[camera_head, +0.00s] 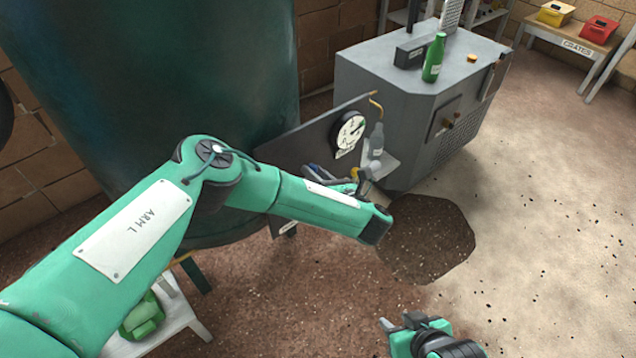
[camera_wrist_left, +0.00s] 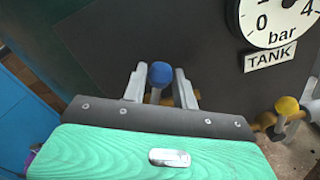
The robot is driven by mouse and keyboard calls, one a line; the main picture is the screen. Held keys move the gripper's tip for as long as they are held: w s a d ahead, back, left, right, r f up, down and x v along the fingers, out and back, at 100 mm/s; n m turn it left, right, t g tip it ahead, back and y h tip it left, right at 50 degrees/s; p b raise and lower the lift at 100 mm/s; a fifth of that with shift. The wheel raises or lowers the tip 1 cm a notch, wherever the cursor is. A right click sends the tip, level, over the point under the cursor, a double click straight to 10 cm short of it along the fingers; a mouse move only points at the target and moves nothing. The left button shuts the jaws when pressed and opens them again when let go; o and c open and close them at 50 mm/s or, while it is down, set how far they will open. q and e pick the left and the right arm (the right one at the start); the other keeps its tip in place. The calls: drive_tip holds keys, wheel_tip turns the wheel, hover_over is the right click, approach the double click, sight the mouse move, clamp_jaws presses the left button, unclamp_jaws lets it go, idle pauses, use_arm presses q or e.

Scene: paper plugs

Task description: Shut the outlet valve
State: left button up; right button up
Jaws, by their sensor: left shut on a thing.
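In the left wrist view my left gripper (camera_wrist_left: 159,72) is shut on the blue knob (camera_wrist_left: 160,76) of a valve at the dark panel, one finger on each side of the ball. Behind it a yellow pipe partly shows. In the head view my forearm hides most of this gripper. A second valve with a yellow knob (camera_wrist_left: 287,105) stands to the right, below the gauge; no finger touches it. I cannot read which valve is the outlet. My right gripper (camera_head: 400,321) is low in the head view, open and empty, away from the panel.
A dial gauge (camera_head: 349,133) is on the panel, with a TANK label (camera_wrist_left: 270,56) under it. A grey bottle (camera_head: 376,140) stands on a small shelf beside it. A grey cabinet (camera_head: 400,80) carries a green bottle (camera_head: 434,58). A dark patch (camera_head: 428,240) marks the floor; the right side is open.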

use_arm(q)
drive_tip(key=shift+s+a+r+n, duration=0.1)
drive_tip(key=shift+s+a+n, duration=0.05)
drive_tip(key=shift+n, duration=0.15)
drive_tip(key=shift+r, duration=0.1)
drive_tip(key=a+n+p, duration=0.1)
drive_tip(key=p, duration=0.1)
drive_tip(key=s+n+p, duration=0.1)
drive_tip(key=n+p, duration=0.1)
drive_tip(key=shift+s+a+r, duration=0.2)
drive_tip(key=shift+a+r, duration=0.1)
drive_tip(key=shift+a, duration=0.05)
